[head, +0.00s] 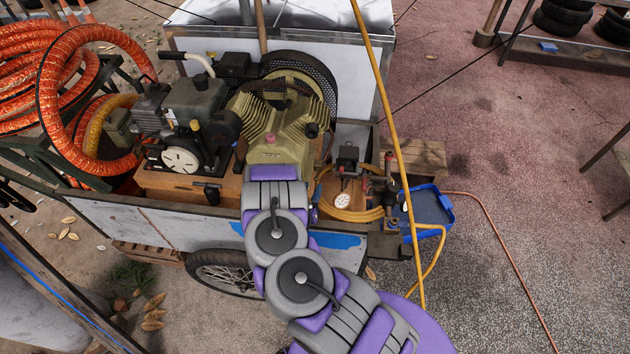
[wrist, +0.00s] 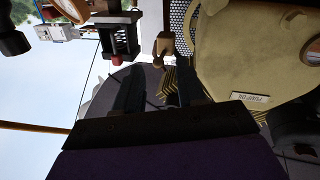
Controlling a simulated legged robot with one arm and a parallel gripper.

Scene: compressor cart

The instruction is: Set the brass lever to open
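In the wrist view, a small brass-coloured fitting (wrist: 163,46) with a stubby arm shows beyond my fingertips, near the middle top. It looks like the brass lever, but I cannot tell its setting. My gripper (wrist: 159,82) has its two dark fingers spread apart, with nothing visible held between them. The brass fitting stands past the gap, apparently not touched. In the head view my purple and grey arm reaches over the cart's front edge toward the olive compressor (head: 283,122). My fingers are hidden there, and I cannot pick out the brass lever.
The compressor's olive body also fills the wrist view's right side (wrist: 235,50). A dark block with a red knob (wrist: 122,38) is left of the fitting. In the head view, a gauge (head: 342,201), coiled yellow hose (head: 345,214) and blue tray (head: 428,207) are right of my arm.

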